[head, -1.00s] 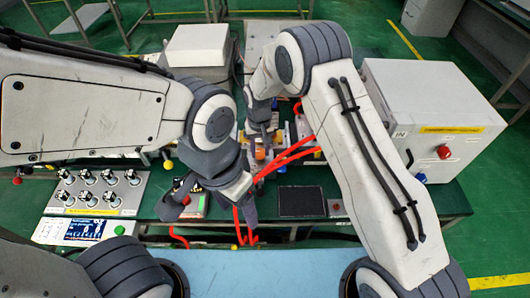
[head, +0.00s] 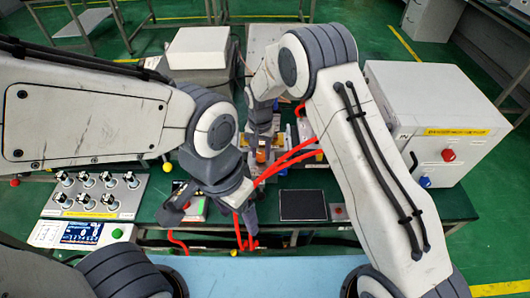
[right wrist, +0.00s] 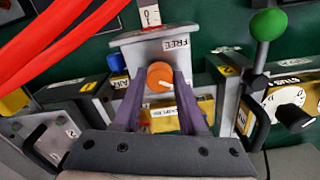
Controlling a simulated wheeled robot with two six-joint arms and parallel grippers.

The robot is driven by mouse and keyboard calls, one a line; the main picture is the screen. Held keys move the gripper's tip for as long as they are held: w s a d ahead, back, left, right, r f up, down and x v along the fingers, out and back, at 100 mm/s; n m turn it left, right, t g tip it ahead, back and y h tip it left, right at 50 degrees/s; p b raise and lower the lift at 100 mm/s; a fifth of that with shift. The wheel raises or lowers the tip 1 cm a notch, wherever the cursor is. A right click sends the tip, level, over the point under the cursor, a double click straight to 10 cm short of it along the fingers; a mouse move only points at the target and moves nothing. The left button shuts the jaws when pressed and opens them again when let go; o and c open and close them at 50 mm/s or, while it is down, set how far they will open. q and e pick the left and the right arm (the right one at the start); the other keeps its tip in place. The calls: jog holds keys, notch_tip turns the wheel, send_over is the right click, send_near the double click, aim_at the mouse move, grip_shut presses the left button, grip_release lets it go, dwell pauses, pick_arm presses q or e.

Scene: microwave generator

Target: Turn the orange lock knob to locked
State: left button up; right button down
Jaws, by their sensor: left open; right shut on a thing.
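The orange lock knob (right wrist: 160,76) sits on a grey block, with a white pointer mark on its face. A label reading FREE (right wrist: 176,43) is above it in the right wrist view, and another white label (right wrist: 164,114) is below, too small to read surely. My right gripper (right wrist: 159,80) is shut on the knob, one finger on each side. In the head view the knob (head: 261,155) shows just below my right gripper (head: 261,140). My left gripper (head: 212,212) is open and apart from the knob, lower left, over the table's front.
Red cables (head: 285,160) run close beside the knob between my arms. A green ball-topped lever (right wrist: 268,25) stands to its right in the wrist view. A knob panel (head: 95,195) is at left, a dark screen (head: 302,205) at front, and a white cabinet (head: 435,110) at right.

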aim_at(261, 153)
jog(key=shift+w+r, duration=0.25)
jog(key=shift+w, duration=0.1)
jog(key=shift+c, duration=2.3)
grip_release()
jog(key=shift+d, duration=0.1)
jog(key=shift+s+f, duration=0.1)
notch_tip(261, 153, up, 10)
jog(key=b, duration=0.2)
jog(key=shift+r, duration=0.2)
jog(key=shift+s, duration=0.15)
